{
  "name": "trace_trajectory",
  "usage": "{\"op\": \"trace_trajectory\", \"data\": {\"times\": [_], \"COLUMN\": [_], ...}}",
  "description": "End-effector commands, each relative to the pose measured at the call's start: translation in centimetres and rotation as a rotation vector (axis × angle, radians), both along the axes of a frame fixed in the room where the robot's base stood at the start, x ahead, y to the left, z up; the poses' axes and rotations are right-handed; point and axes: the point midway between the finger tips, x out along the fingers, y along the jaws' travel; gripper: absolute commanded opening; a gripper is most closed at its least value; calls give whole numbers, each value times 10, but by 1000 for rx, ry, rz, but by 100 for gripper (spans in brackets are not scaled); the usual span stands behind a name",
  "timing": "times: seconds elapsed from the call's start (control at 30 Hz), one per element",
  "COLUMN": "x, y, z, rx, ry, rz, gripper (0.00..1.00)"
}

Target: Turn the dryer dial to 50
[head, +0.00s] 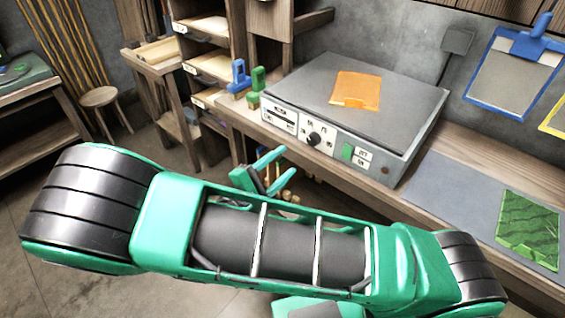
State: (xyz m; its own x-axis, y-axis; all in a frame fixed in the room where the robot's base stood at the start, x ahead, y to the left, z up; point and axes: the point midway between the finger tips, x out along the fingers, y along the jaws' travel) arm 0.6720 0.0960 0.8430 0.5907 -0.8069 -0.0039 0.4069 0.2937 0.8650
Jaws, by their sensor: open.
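The dryer (408,114) is a grey box with a flat top on the wooden bench. Its dark round dial (314,139) sits on the pale front panel, with small labels around it that are too small to read. A green switch (347,152) is to the right of the dial. My gripper (276,167) is green and open, with nothing between its fingers. It is in front of the bench, below and left of the dial, apart from the dryer. My arm crosses the lower part of the head view.
An orange sheet (356,90) lies on the dryer. A blue clamp (239,76) and a green clamp (257,86) stand left of it. A green patterned piece (528,229) lies on a grey mat (440,187) at right. A blue-framed mould (513,75) hangs on the wall.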

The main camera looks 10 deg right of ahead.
Motion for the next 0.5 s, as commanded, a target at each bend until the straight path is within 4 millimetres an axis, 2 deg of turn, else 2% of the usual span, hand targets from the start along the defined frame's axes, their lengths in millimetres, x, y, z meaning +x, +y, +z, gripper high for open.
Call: {"op": "trace_trajectory", "data": {"times": [0.23,0.5], "x": [1,4], "y": [0,-1], "z": [0,4], "rx": [-73,-338], "ry": [99,482], "rz": [-11,-51], "gripper": [50,50]}}
